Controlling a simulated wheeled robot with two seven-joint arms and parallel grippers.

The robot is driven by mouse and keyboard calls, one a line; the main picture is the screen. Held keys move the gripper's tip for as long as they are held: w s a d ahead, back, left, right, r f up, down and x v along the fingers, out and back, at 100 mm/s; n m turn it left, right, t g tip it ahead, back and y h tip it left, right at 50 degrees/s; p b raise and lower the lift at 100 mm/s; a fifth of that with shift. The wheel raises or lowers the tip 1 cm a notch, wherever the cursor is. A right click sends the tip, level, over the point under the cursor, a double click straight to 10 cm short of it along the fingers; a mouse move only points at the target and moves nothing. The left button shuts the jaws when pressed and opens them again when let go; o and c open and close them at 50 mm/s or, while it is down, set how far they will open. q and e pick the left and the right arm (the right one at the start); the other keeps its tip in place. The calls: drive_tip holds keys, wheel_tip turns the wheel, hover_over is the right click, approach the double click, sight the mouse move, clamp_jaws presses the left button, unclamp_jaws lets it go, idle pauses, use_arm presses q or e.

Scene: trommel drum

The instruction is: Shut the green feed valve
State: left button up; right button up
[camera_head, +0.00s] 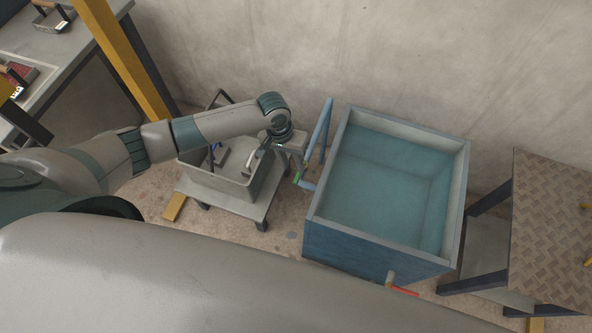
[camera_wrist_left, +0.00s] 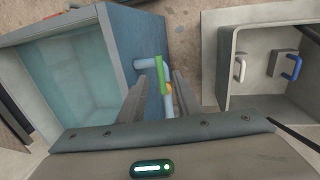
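The green feed valve handle (camera_head: 297,179) sits on a blue pipe at the left side of the blue water tank (camera_head: 312,190). In the left wrist view the green handle (camera_wrist_left: 160,74) is a short bar lying across the light-blue pipe, with a yellow-orange spot beside it. My left gripper (camera_head: 299,164) is just above the handle, pointing down. In the left wrist view its two fingers (camera_wrist_left: 160,80) are apart, with the handle showing between and beyond their tips. I cannot tell whether they touch it. My right gripper is not in view.
A grey bin (camera_head: 262,172) with handled tools stands on a low stand left of the valve. A blue pipe (camera_head: 320,128) rises beside the tank. A red handle (camera_head: 404,291) is at the tank's front. A textured platform (camera_head: 550,220) is at the right.

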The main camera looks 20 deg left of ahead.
sight(297, 176)
use_arm(q)
drive_tip(key=shift+d+f, duration=0.2)
drive_tip(key=shift+f, duration=0.8)
drive_tip(key=shift+d+f, duration=0.2)
drive_tip(key=shift+f, duration=0.75)
drive_tip(key=shift+d+f, duration=0.2)
drive_tip(key=shift+f, duration=0.8)
drive_tip(key=shift+c, duration=0.7)
clamp_jaws()
